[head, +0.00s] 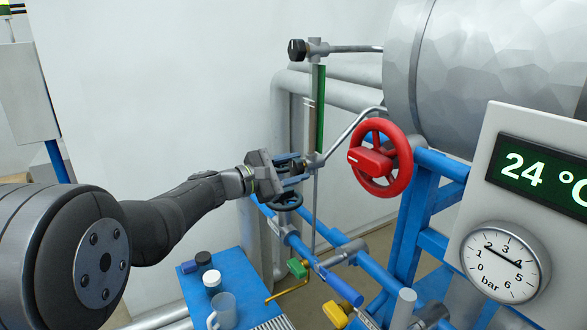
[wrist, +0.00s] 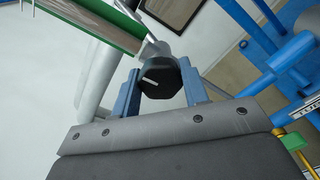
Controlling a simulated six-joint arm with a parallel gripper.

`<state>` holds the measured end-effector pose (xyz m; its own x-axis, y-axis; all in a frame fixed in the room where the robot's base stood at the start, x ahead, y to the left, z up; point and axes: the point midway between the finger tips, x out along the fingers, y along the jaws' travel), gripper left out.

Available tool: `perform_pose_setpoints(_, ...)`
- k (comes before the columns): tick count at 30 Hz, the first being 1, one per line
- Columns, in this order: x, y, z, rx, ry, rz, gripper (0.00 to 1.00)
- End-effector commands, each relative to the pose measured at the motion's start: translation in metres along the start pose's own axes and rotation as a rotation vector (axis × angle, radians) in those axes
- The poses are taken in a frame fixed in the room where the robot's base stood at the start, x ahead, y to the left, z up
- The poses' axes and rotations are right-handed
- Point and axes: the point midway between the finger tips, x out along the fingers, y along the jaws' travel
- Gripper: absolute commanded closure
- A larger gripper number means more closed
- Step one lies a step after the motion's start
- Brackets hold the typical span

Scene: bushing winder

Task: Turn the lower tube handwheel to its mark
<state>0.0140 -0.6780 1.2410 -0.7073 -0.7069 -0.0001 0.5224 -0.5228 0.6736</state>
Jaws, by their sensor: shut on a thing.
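The lower tube handwheel (wrist: 160,84) is a small black knob with a white line on its face. It sits at the lower end of the sight tube (head: 319,110), which has a green strip. My gripper (wrist: 160,92) has its two blue fingers on either side of the knob and is shut on it. In the head view my gripper (head: 292,164) reaches the lower fitting from the left and mostly hides the knob. The white line slants across the left part of the knob's face. I cannot make out a separate target mark.
A similar black upper handwheel (head: 297,49) is at the tube's top. A dark handwheel (head: 287,199) lies just below my gripper, and a large red handwheel (head: 381,158) is to the right. A blue bench (head: 248,270) holds a mug (head: 223,310) and small containers. Blue pipes run below.

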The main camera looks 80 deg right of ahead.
Motion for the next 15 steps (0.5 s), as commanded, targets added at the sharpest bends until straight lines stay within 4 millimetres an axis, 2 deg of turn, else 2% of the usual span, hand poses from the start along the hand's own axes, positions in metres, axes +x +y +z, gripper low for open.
perform_pose_setpoints(15,-0.0004,-0.0002,-0.0005,0.063,0.001,0.0,0.82)
